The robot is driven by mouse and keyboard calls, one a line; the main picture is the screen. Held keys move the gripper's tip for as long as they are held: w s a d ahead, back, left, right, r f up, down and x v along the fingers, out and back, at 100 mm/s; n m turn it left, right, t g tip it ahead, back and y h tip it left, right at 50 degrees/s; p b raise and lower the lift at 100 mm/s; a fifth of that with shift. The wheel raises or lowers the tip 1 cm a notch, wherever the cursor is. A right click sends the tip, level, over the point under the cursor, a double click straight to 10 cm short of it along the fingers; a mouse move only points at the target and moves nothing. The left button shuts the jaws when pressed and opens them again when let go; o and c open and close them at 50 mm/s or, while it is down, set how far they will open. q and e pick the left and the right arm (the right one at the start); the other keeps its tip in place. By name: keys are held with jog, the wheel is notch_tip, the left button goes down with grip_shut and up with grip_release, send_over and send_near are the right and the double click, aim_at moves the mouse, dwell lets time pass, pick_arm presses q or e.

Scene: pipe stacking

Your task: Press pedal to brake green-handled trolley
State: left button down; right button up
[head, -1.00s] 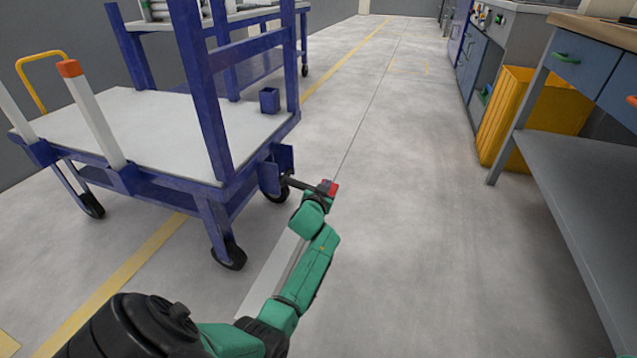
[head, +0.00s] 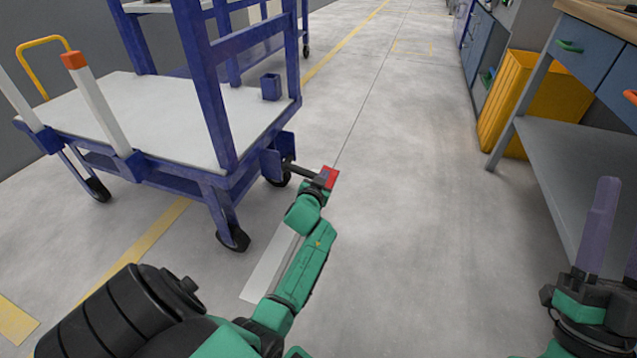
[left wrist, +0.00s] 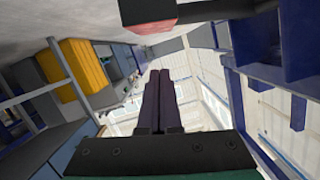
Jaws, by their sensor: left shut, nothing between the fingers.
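A blue-framed trolley (head: 150,108) with a pale deck fills the left of the head view. No green handle shows on it; a yellow handle (head: 42,41) stands at its far left. A red pedal (head: 330,175) sits on a dark bar from its near right corner; a red block, likely the same pedal, is close at the top of the left wrist view (left wrist: 148,27). My left gripper (left wrist: 158,72) is shut and empty, its dark fingers below that block. In the head view its fingers are hard to make out; contact cannot be told. My right gripper (head: 602,182) is at bottom right, cut off.
A workbench with a grey lower shelf (head: 575,160) and a yellow bin (head: 510,100) line the right side. The floor (head: 400,200) between trolley and bench is clear.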

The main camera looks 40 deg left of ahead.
pick_arm(q)
jog(key=p+v, duration=0.3)
jog(key=v, duration=0.2)
jog(key=shift+s+d, duration=0.1)
jog(key=shift+s, duration=0.25)
pick_arm(e)
jog(key=a+f+m+g+h, duration=0.1)
jog(key=f+g, duration=0.3)
jog(key=f, duration=1)
jog(key=s+a+f+m+g+h, duration=0.1)
jog(key=f+g, duration=0.4)
jog(key=f, duration=1)
jog(key=shift+s+a+f+m+h, duration=0.35)
jog(key=shift+a+h, duration=0.4)
jog(key=shift+h, duration=0.25)
jog(key=shift+r, duration=0.1)
